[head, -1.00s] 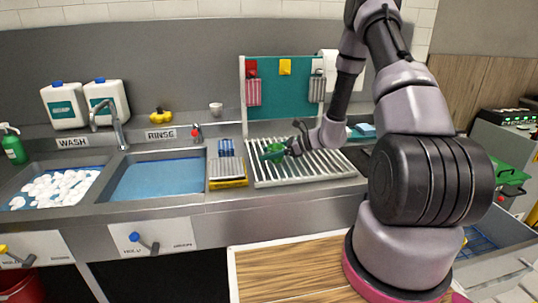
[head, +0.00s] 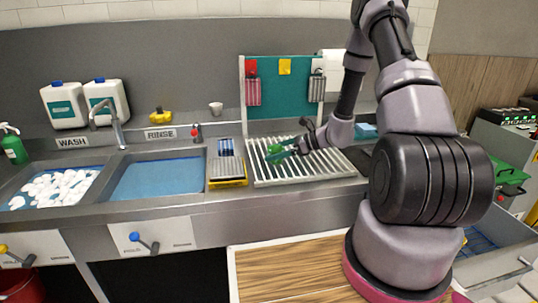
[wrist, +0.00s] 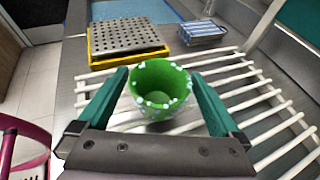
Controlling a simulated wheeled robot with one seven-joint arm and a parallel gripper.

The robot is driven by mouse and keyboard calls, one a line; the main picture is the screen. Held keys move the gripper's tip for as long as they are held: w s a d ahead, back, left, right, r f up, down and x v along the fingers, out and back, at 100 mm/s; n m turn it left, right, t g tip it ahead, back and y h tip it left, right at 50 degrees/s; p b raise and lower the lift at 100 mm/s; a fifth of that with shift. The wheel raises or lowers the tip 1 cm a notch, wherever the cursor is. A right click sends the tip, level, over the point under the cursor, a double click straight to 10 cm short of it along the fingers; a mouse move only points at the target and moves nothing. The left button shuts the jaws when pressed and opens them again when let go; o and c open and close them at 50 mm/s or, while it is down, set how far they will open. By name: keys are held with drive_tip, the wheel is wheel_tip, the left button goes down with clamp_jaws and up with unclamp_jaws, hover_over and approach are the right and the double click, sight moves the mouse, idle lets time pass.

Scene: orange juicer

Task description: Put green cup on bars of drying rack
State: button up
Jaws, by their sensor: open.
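The green cup (wrist: 160,88), speckled pale around its rim, appears to stand upright on the white bars of the drying rack (wrist: 262,100). In the head view the cup (head: 274,149) is small and partly hidden by my gripper (head: 284,154), over the left part of the drying rack (head: 325,165). In the wrist view my gripper (wrist: 162,98) has its two teal fingers spread, one on each side of the cup. Gaps show between the fingers and the cup's wall. The cup's base is hard to see from outside.
A yellow tray with a grey perforated top (wrist: 125,40) and a blue striped item (wrist: 203,32) lie beside the rack. The rinse sink (head: 158,180) is to the left. A teal board (head: 285,90) with hanging cloths stands behind the rack. Bars to the right are clear.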

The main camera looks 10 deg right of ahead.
drive_tip(key=v, duration=0.9)
drive_tip(key=shift+s+d+r, duration=0.15)
drive_tip(key=s+a+r+n+g+h, duration=0.25)
drive_tip(key=s+r+n, duration=0.25)
drive_tip(key=r, duration=0.4)
drive_tip(key=s+a+r+n+g+h, duration=0.1)
drive_tip(key=s+a+r+n+h, duration=0.15)
drive_tip(key=s+r+n, duration=0.45)
drive_tip(key=s+d+r+n+t+h, duration=0.3)
drive_tip(key=s+r+n+t+h, duration=0.2)
drive_tip(key=s+r, duration=0.7)
wheel_tip(320, 180, up, 4)
drive_tip(key=shift+s+f+n+t, duration=0.2)
drive_tip(key=shift+s+n+t, duration=0.15)
drive_tip(key=shift+n, duration=0.35)
